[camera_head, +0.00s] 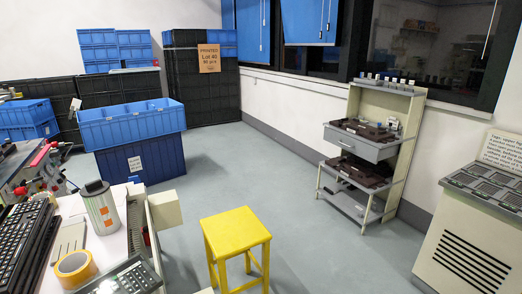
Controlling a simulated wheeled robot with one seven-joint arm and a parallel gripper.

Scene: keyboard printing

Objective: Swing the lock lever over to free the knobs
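I cannot make out the lock lever or its knobs in the head view. A machine or fixture with red handles and metal parts (42,165) stands at the left edge, partly cut off by the frame. Its small parts are too small to tell apart, so I cannot say whether any of them is the lever. My gripper is not in view.
A white table (121,238) at lower left holds keyboards (22,238), a can (101,208), orange tape (76,268) and a keypad device (130,277). A yellow stool (236,232), blue crates (132,124), a shelf rack (372,145) and a console (468,235) surround open grey floor.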

